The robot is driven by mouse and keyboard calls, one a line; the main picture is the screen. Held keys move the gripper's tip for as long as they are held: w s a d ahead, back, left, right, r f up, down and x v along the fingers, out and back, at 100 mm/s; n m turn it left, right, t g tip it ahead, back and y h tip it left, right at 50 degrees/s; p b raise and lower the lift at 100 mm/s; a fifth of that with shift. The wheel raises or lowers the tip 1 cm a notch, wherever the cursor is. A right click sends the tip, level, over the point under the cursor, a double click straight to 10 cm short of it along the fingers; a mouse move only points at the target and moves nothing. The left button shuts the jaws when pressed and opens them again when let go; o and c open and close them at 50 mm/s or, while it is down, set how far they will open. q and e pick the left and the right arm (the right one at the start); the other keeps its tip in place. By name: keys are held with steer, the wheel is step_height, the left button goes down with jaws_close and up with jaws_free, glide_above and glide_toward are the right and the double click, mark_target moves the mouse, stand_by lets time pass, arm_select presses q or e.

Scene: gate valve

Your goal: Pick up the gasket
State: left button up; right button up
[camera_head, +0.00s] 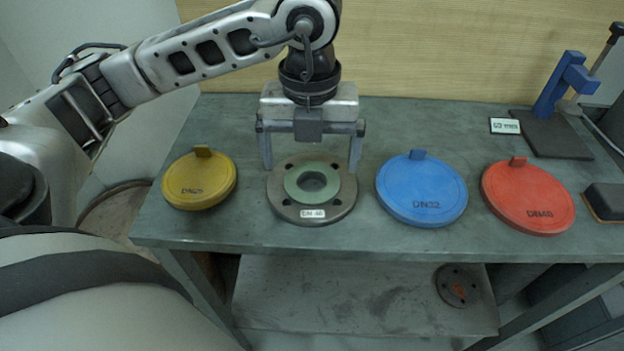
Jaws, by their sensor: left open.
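A pale green ring gasket (293,190) lies on a round grey metal flange (342,204) with bolt holes and a white label at its front. The flange rests on the workbench between the yellow and blue discs. My left gripper (312,163) points down over the back of the flange. Its two fingers are spread wide, one on each side, with nothing between them that I can see held. I cannot tell the exact height of the fingertips above the bench. My right gripper is not in view.
On the bench (290,238) are a yellow disc (200,182), a blue disc (421,190) and a red disc (528,197). A blue press-like tool (560,85), a small display (505,126) and a dark block (606,200) stand at right. A dark flange (457,287) lies on the lower shelf.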

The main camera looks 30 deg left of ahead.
mark_target(312, 189)
arm_select(q)
steer(key=shift+w+f+p, duration=0.15)
steer(key=shift+f+p, duration=0.2)
steer(key=shift+f, duration=2.15)
steer(key=c, duration=1.1)
